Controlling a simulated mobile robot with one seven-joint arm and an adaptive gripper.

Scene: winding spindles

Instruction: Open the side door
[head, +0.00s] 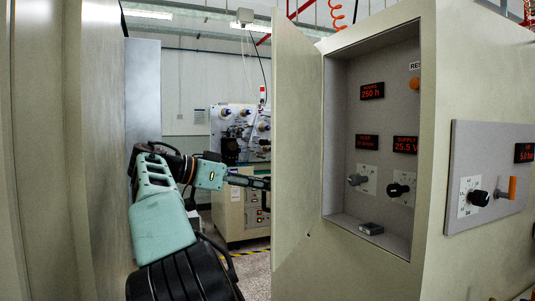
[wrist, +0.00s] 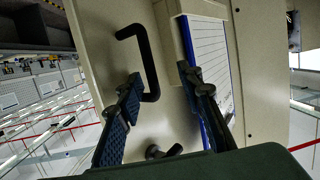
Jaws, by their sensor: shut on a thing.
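The side door (head: 297,130) is a beige panel at the left edge of the cabinet opening in the head view. It stands swung out, with the recessed control panel (head: 375,200) exposed. My gripper is mostly hidden behind the door there. In the wrist view the door's outer face (wrist: 100,40) carries a black bar handle (wrist: 149,62). My gripper (wrist: 159,77) has one fingertip inside the handle loop and the other on the far side of the bar. It is shut on the handle, though the exact contact is unclear.
A blue-edged paper sheet (wrist: 210,50) and a small dark knob (wrist: 164,152) are on the door's face close to my fingers. Another machine with spindles (head: 240,130) stands behind. A large beige cabinet (head: 45,150) bounds the left. Floor shows between them.

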